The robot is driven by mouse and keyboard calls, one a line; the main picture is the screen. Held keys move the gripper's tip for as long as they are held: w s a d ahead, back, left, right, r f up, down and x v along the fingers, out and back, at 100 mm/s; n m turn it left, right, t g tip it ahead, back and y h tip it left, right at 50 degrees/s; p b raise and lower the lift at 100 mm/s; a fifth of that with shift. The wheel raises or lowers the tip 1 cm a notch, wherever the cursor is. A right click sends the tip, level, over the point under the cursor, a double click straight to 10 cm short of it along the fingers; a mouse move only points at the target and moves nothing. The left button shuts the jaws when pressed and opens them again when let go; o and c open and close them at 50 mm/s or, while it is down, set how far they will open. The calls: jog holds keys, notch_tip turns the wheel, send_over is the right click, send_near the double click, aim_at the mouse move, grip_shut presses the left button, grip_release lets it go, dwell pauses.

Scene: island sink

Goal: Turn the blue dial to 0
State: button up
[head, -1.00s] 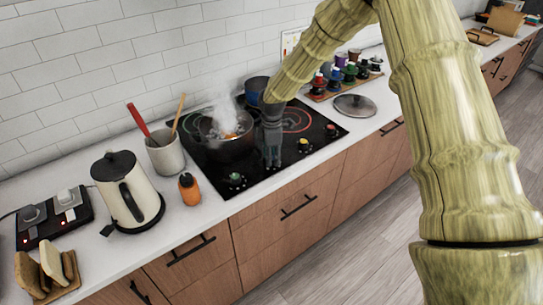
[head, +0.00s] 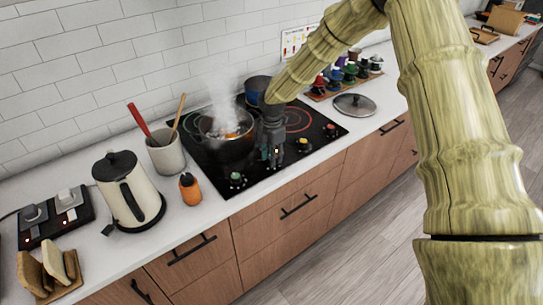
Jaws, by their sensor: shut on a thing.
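My gripper (head: 276,160) points down at the front edge of the black cooktop (head: 213,178), in the row of dials. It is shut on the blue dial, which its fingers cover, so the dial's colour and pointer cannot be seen. A dial with a green mark (head: 237,178) is to the left of my gripper. A dial with a yellow mark (head: 303,145) and one with a red mark (head: 331,129) are to its right.
A steaming pot (head: 226,148) stands just behind and left of my gripper, and a blue pot (head: 257,86) stands farther back. An orange bottle (head: 190,190), a utensil crock (head: 166,156) and a kettle (head: 128,190) stand left. A lid (head: 354,105) lies right.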

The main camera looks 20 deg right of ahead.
jog(key=shift+s+f, duration=0.25)
jog(key=o, duration=1)
jog(key=shift+w, duration=0.1)
jog(key=shift+r, duration=0.1)
jog(key=shift+w+r, duration=0.1)
jog(key=shift+r, duration=0.05)
jog(key=shift+r, duration=0.6)
notch_tip(320, 180, up, 11)
jog(key=shift+f, duration=0.2)
